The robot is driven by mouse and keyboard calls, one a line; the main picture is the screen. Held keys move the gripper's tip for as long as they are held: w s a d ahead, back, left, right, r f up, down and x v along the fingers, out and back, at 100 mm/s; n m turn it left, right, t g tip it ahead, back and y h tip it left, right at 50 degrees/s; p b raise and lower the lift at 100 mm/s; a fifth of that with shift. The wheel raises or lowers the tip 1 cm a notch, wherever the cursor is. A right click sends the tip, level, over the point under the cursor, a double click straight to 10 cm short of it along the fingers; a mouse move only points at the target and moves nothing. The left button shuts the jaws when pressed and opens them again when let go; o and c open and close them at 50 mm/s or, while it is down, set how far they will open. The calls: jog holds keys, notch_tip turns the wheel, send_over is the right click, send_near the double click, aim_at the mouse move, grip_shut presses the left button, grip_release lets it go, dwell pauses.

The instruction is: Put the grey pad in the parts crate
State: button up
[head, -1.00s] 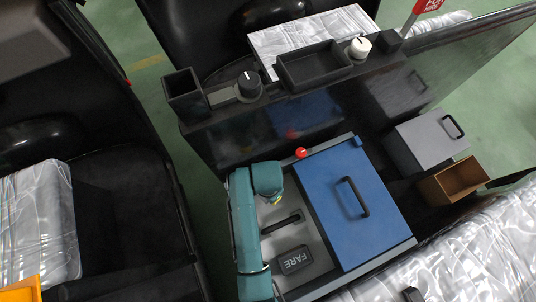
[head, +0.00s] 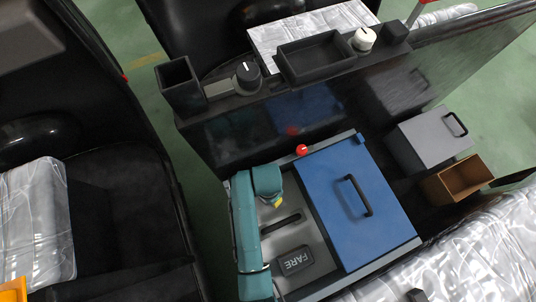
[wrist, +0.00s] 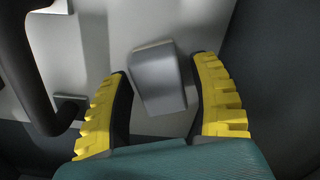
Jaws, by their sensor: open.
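A grey block, which looks like the grey pad (wrist: 157,78), lies on a light grey surface in the wrist view. My gripper (wrist: 162,66) is open, with one yellow finger on each side of the block and gaps showing on both sides. In the head view my gripper (head: 278,202) points down over the grey compartment beside the blue lid, and the block is hidden there. A small open brown box (head: 464,181), which may be the parts crate, stands at the right and looks empty. No label on it can be read.
The blue lid (head: 362,205) has a raised handle. A red knob (head: 302,150) and a grey box (head: 433,139) stand nearby. A dark panel rises behind.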

notch_tip(320, 180, up, 12)
jog(key=p, duration=0.5)
jog(key=shift+r+p, duration=0.25)
jog(key=shift+p, duration=0.05)
jog(key=shift+w, duration=0.1)
